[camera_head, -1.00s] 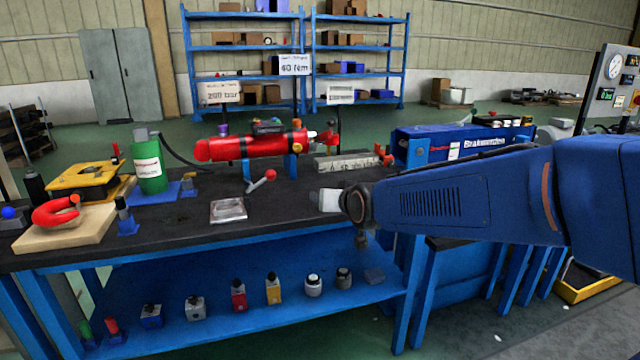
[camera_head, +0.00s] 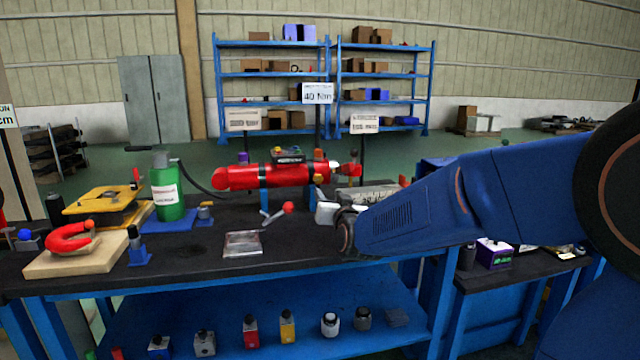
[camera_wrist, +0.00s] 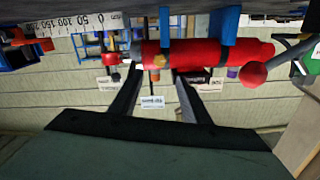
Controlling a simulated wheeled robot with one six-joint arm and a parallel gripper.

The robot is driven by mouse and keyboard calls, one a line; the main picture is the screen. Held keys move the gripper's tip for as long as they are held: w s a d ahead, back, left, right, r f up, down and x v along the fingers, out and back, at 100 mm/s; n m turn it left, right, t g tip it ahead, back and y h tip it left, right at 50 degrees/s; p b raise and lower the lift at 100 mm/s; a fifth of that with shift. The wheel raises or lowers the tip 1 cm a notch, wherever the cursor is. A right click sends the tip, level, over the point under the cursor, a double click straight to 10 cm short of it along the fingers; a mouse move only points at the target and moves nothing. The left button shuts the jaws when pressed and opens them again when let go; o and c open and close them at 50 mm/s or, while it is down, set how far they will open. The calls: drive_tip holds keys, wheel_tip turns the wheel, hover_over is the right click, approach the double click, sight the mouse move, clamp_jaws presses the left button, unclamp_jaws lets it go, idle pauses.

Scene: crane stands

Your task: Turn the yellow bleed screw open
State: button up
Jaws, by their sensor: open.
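A red cylinder (camera_head: 262,176) with black bands lies on blue supports at the back of the workbench. A small yellow fitting (camera_head: 319,179), which looks like the bleed screw, sits on its front side near the right end. In the upside-down wrist view the cylinder (camera_wrist: 205,54) spans the upper middle, with the yellow screw (camera_wrist: 158,61) on it. My gripper (camera_wrist: 158,80) is open and empty; its two dark fingers point at the cylinder, with the screw between their tips in the picture, seemingly beyond them. In the head view my pale gripper (camera_head: 326,212) is right of the red-tipped lever, partly hidden by my arm.
A measuring block (camera_head: 368,192) lies right of the cylinder.

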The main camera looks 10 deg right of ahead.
sight(319, 180)
drive_tip(key=w, duration=1.2)
drive_tip(key=shift+w, duration=0.35)
drive_tip(key=c, duration=1)
drive_tip(key=shift+c, duration=0.2)
drive_tip(key=shift+n, duration=1.6)
drive_tip(key=o, duration=1)
drive_tip(key=shift+o, duration=0.2)
drive_tip(key=shift+s, duration=0.15)
